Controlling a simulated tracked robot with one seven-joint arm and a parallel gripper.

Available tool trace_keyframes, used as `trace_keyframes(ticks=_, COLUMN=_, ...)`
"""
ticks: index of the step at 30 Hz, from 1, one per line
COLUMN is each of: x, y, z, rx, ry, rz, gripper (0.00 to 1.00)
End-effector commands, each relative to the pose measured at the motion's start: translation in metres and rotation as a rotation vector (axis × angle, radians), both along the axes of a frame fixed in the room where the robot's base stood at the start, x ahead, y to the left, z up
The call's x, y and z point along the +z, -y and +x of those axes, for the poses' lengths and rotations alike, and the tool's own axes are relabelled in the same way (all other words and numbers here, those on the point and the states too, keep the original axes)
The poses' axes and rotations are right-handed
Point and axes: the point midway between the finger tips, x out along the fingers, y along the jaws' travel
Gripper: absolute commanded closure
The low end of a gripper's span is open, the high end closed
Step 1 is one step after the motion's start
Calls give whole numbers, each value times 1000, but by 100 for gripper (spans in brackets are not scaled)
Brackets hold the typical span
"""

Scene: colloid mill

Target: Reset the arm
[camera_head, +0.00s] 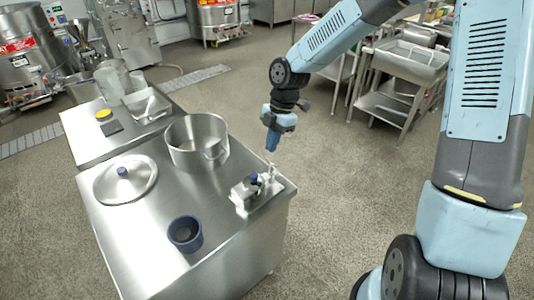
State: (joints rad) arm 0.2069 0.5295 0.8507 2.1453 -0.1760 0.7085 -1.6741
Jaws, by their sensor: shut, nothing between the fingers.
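My gripper (272,141) hangs at the end of my blue and grey arm, pointing down. It is small in the view and looks shut, with nothing held. It is in the air, and in the picture it shows near the right back corner of the steel table (150,235). It appears apart from the things on the table. My arm comes in from the right side and bends over at the top.
On the table are an open steel pot (197,143), a lid (125,180) with a blue knob, a dark blue cup (185,234) and a small metal fixture (256,190). A side table holds clear containers (110,85). Steel racks (405,70) stand behind; the floor between is clear.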

Motion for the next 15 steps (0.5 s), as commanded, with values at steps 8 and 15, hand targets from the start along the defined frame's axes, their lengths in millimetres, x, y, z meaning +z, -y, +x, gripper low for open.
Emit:
trace_keyframes(ticks=8, x=36, y=24, z=27, rx=0, ry=3, rz=0, gripper=100)
trace_keyframes(ticks=15, x=52, y=34, z=38, rx=3, ry=1, rz=0, gripper=100)
